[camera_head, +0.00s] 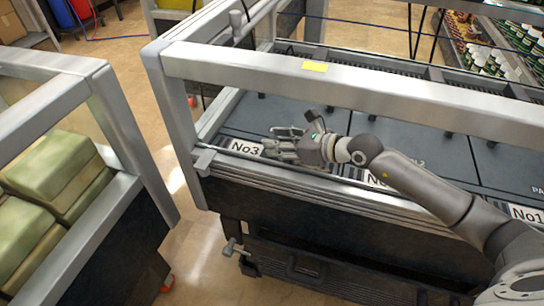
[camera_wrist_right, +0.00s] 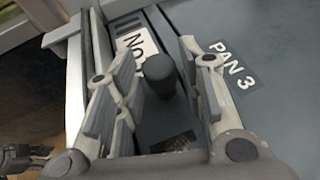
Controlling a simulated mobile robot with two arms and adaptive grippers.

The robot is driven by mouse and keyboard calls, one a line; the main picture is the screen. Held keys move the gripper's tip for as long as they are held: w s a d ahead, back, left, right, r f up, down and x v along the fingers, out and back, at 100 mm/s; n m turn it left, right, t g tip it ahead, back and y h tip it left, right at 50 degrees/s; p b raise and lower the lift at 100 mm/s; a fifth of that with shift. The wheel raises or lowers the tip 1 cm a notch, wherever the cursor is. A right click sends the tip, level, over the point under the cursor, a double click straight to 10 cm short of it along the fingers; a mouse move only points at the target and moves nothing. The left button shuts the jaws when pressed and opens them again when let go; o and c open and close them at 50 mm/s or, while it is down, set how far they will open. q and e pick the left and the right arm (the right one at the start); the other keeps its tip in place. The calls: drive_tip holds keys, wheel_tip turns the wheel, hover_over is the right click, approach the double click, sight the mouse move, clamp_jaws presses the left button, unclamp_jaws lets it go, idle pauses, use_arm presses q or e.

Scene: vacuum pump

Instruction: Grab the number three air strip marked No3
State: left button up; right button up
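The No3 strip shows a white label marked No3 (camera_head: 245,148) at the left end of the metal frame. In the wrist view its label (camera_wrist_right: 138,50) is partly covered by my left-hand finger. A black knob (camera_wrist_right: 160,72) stands upright beside the label. My right gripper (camera_head: 272,143) reaches in from the right, just right of the label. In the wrist view my right gripper (camera_wrist_right: 152,85) is open, with one finger on each side of the knob. Small gaps seem to remain; contact cannot be told.
A grey metal rail (camera_head: 330,80) runs above the panels, with a yellow tag (camera_head: 314,66) on it. A No1 label (camera_head: 527,213) lies at the right. A PAN 3 label (camera_wrist_right: 232,65) lies on the dark panel. A second frame with green-topped blocks (camera_head: 55,165) stands at the left.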

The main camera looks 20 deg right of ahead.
drive_tip(key=shift+w+a+f, duration=0.15)
drive_tip(key=shift+w+a, duration=0.05)
drive_tip(key=shift+w, duration=0.05)
clamp_jaws()
drive_tip(key=shift+r, duration=0.25)
